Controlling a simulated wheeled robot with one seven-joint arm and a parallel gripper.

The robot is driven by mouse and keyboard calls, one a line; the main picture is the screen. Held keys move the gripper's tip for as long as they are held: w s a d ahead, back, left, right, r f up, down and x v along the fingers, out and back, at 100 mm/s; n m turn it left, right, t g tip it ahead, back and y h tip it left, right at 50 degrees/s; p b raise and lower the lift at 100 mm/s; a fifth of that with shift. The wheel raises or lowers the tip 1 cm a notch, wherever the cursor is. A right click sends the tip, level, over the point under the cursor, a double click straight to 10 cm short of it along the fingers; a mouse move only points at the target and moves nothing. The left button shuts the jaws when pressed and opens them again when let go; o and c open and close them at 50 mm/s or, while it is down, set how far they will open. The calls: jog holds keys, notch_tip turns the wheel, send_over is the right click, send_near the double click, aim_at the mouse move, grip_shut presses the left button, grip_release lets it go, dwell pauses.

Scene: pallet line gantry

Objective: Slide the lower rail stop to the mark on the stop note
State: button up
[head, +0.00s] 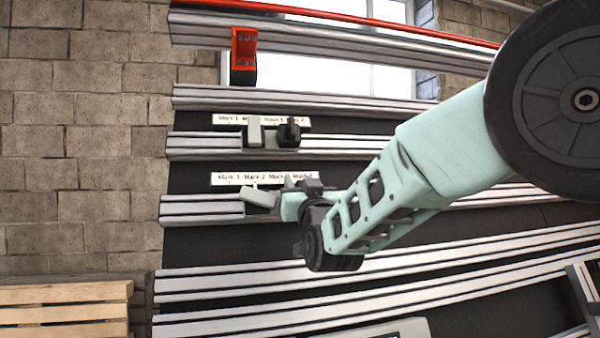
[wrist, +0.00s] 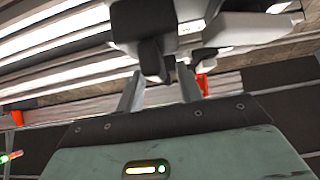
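The lower rail (head: 200,209) carries a pale grey stop block (head: 260,198), which looks tilted, under a white strip of marks (head: 230,179). My gripper (head: 290,205) is at this rail, just right of the block, and partly hides dark parts there. In the wrist view, my gripper (wrist: 159,85) has its two fingers apart, with a dark knob (wrist: 153,60) at or between the tips. I cannot tell whether they touch it. The mark lettering is too small to read surely. I make out no stop note.
The rail above (head: 200,143) holds another grey block (head: 254,132) and a black knob (head: 289,133) under its own mark strip (head: 228,119). A red bracket (head: 244,47) hangs higher up. More rails run below, and wooden pallets (head: 65,295) stand lower left.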

aim_at(270, 202)
jog(key=shift+w+r, duration=0.15)
jog(key=shift+w, duration=0.2)
grip_shut()
jog(key=shift+s+a, duration=0.1)
jog(key=shift+a, duration=0.25)
jog(key=a+b, duration=0.1)
jog(key=a, duration=0.1)
jog(key=s+a+b, duration=0.1)
jog(key=a+b, duration=0.1)
jog(key=a, duration=0.1)
jog(key=shift+a, duration=0.25)
jog(key=shift+s+a, duration=0.1)
grip_release()
jog(key=shift+a, duration=0.15)
